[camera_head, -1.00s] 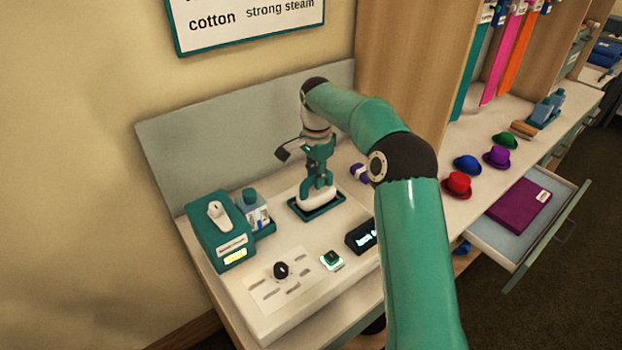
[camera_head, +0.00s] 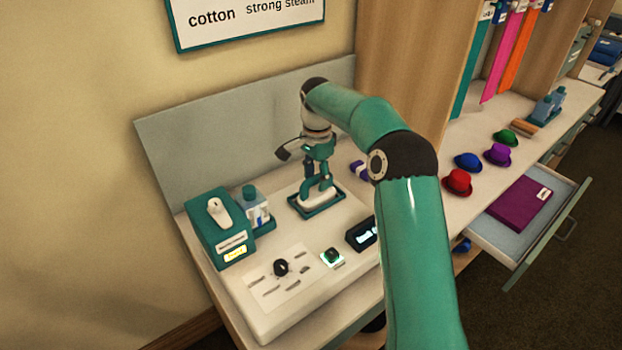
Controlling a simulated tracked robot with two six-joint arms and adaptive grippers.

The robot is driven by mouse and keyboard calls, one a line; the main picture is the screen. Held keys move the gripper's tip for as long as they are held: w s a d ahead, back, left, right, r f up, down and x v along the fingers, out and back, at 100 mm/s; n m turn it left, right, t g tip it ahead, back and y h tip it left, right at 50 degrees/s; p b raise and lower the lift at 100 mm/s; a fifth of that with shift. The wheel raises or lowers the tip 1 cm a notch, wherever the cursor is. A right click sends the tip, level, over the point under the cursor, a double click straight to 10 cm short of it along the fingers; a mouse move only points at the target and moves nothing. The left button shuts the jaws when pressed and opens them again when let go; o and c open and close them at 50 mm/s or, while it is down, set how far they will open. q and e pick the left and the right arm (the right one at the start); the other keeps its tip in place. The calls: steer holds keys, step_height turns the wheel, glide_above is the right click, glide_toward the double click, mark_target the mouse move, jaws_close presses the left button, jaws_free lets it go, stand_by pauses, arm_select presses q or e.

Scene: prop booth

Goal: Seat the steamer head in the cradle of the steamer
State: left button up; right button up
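The steamer is a white console (camera_head: 262,318) with a dial, a lit button and a display. Its cradle, a dark-teal-rimmed tray (camera_head: 302,213), lies toward the console's back right. The steamer head (camera_head: 318,200), white below with a teal upper part, is low at the tray and appears to be inside its rim; whether it is fully down is hard to tell. My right gripper (camera_head: 319,178) points down from above and appears shut on the head's upper part. The fingertips are small and blend with the teal. My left gripper is not in view.
A teal box (camera_head: 208,236) with a white piece on top and a bottle (camera_head: 254,208) stand left of the tray. A grey panel (camera_head: 240,125) rises behind. Several coloured hats, including a red one (camera_head: 458,183), and an open drawer (camera_head: 490,238) are at right.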

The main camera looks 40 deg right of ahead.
steer(key=shift+f, duration=0.1)
step_height(320, 180, up, 12)
stand_by(0.7)
stand_by(0.6)
